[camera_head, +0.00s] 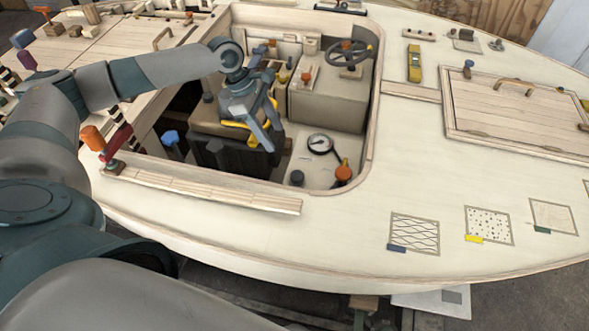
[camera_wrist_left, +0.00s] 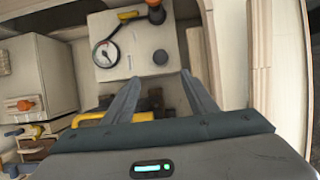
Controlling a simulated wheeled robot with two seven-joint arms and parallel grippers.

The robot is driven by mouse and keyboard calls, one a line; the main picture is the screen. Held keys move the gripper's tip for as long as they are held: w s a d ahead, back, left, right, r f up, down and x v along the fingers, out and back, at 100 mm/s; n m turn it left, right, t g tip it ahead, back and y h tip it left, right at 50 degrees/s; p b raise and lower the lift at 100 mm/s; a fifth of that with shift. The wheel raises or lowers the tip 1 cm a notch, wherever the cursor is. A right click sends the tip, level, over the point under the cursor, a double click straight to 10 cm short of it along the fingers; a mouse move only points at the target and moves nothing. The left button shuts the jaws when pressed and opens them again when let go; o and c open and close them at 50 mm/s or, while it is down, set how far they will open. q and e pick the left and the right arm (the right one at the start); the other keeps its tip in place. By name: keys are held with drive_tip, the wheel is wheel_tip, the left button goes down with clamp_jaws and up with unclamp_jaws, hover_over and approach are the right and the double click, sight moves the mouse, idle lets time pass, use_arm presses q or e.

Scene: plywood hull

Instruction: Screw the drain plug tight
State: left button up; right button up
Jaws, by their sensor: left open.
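A dark round knob (camera_head: 297,177), which may be the drain plug, stands on the pale cockpit floor; I cannot tell for sure. It also shows in the left wrist view (camera_wrist_left: 160,57), upright and just beyond the fingertips. My left gripper (camera_head: 267,128) hangs inside the cockpit opening, up and left of this knob. In the left wrist view its two fingers (camera_wrist_left: 160,82) are spread with nothing between them, apart from the knob. My right gripper is not in view.
A round gauge (camera_head: 320,143) and an orange-topped valve with a yellow handle (camera_head: 343,174) stand close to the knob. A dark box (camera_head: 235,158) lies below my left gripper. The wooden cockpit rim (camera_head: 372,110) surrounds the space. A beige console with a steering wheel (camera_head: 347,52) stands behind.

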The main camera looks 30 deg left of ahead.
sight(297, 175)
use_arm(q)
drive_tip(key=p+x, duration=0.2)
drive_tip(key=x, duration=1.4)
drive_tip(key=shift+s+d+f, duration=0.1)
drive_tip(key=shift+f, duration=0.25)
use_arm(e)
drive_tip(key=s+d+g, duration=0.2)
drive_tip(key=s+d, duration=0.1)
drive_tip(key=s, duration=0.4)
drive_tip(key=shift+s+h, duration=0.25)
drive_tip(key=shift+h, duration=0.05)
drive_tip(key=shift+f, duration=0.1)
use_arm(q)
drive_tip(key=c, duration=0.9)
drive_tip(key=shift+c, duration=0.8)
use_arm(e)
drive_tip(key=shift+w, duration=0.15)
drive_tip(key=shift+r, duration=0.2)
